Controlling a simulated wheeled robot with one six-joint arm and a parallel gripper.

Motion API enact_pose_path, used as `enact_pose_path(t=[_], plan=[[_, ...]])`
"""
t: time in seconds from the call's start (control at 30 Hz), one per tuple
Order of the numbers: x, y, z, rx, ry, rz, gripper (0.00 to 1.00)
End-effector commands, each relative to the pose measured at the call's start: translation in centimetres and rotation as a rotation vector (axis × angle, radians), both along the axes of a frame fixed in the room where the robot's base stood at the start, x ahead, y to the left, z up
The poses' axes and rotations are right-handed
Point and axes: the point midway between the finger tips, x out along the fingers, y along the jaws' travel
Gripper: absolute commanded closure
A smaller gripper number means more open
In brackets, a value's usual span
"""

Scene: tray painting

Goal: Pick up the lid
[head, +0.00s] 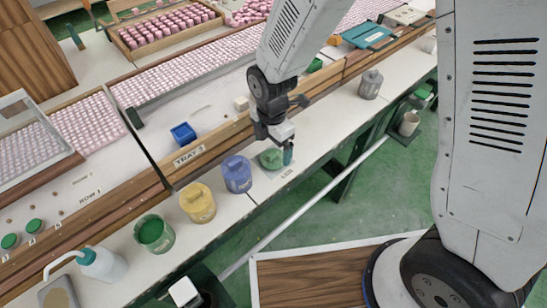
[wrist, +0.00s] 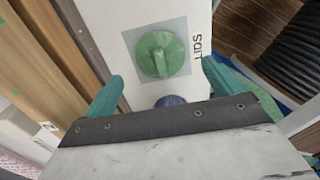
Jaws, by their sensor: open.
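The green round lid (head: 269,160) with a raised bar handle lies on a grey-blue square on the white ledge, beside the word LIDS. In the wrist view the lid (wrist: 161,54) is fully visible beyond my fingertips. My gripper (head: 277,148) is over the lid in the head view and partly covers it. In the wrist view my gripper (wrist: 163,85) has its two teal fingers wide apart, with nothing between them. The fingers do not touch the lid. I cannot tell the exact height above it.
A blue lidded pot (head: 237,175), a yellow lidded pot (head: 198,203) and an open green pot (head: 154,234) stand left of the lid. A grey pot (head: 370,84) stands further right. A wooden rail (head: 205,150) runs behind.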

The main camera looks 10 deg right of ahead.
Motion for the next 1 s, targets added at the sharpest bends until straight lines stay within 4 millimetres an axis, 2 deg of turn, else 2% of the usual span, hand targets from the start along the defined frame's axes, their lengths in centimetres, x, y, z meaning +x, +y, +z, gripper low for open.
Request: enact_pose_path(t=[0.1, 0.23, 0.53, 0.7, 1.0], plan=[[0.0, -0.3, -2.0, -0.002, 0.003, -0.002, 0.07], [0.0, -0.3, -3.5, -0.001, 0.002, -0.001, 0.07], [0.1, -0.2, -3.9, 0.001, -0.001, -0.001, 0.07], [0.1, -0.2, -3.9, 0.0, 0.0, -0.002, 0.55], [0.1, -0.2, -3.9, 0.001, -0.001, -0.002, 0.56]])
